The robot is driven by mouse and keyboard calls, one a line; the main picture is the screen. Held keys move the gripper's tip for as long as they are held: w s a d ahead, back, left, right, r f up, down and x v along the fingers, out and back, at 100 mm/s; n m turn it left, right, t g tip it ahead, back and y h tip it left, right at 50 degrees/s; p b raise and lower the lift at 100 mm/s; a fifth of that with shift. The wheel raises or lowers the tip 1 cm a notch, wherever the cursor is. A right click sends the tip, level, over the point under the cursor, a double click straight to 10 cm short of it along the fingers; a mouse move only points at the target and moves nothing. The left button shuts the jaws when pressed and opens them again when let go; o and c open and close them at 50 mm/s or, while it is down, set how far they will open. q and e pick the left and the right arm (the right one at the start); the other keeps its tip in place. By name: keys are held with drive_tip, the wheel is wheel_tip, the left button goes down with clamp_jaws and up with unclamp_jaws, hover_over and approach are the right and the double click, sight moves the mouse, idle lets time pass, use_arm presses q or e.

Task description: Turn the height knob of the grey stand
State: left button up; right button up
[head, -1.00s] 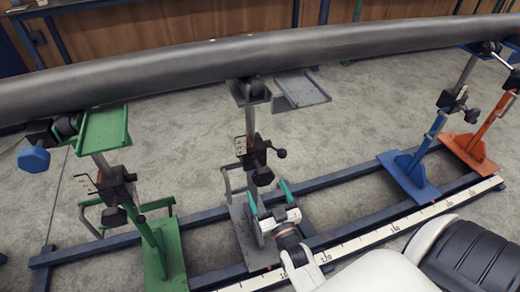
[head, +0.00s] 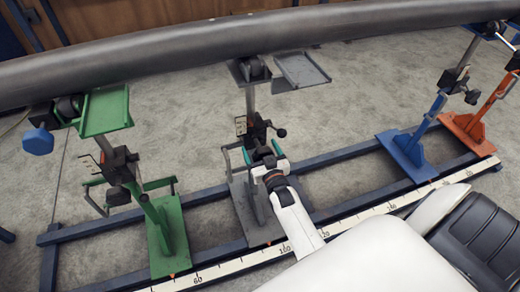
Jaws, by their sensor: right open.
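The grey stand (head: 240,200) is upright in the middle of the head view, on the blue rail frame under the long pipe. A black clamp block (head: 256,130) sits on its post, with a small black knob (head: 281,132) on an arm at the right. Another dark knob (head: 267,158) below the block is partly hidden by my right gripper. My right gripper (head: 262,151) is open, its teal fingertips apart at either side of the post area just below the block. Whether they touch the lower knob cannot be told. My left gripper is not in view.
The dark grey pipe (head: 180,55) crosses above the stands. A green stand (head: 165,240) is at the left; a blue stand (head: 405,155) and an orange stand (head: 468,130) are at the right. A white ruler strip (head: 350,217) runs along the near rail.

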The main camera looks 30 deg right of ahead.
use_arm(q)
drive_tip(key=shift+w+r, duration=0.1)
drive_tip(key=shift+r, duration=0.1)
use_arm(e)
drive_tip(key=shift+w+d, duration=0.1)
drive_tip(key=shift+w, duration=0.25)
drive_tip(key=shift+c, duration=0.5)
drive_tip(key=c, duration=0.9)
drive_tip(key=shift+m, duration=0.3)
drive_tip(key=shift+r+m+p, duration=0.1)
drive_tip(key=shift+m+p, duration=0.35)
drive_tip(key=shift+m, duration=0.15)
drive_tip(key=m+p, duration=0.1)
drive_tip(key=m, duration=0.5)
drive_tip(key=shift+d+m, duration=0.1)
drive_tip(key=shift+m, duration=0.2)
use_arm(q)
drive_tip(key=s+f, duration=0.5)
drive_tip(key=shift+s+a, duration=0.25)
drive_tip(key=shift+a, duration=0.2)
use_arm(e)
drive_tip(key=shift+m, duration=1.2)
